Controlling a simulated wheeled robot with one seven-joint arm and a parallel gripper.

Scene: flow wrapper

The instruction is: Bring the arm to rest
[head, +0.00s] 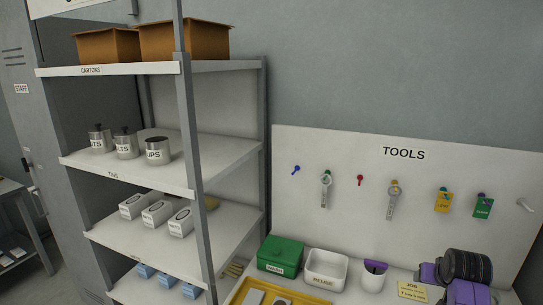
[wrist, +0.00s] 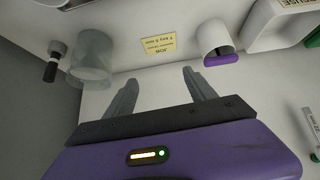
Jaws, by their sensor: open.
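My gripper (wrist: 160,80) is in the wrist view, its two grey fingers spread apart with nothing between them. In the head view, purple and black parts of my arm (head: 468,270) show at the lower right, beside the job card (head: 415,291) and in front of the tool board (head: 405,190). The fingers cannot be made out there.
The board carries several hanging tools. Below it stand a green box (head: 280,255), a white bin (head: 326,269), the cup (head: 374,275) and a yellow tray (head: 243,291). A shelf rack (head: 190,130) with cartons and tins stands left. A grey cylinder (wrist: 91,55) shows in the wrist view.

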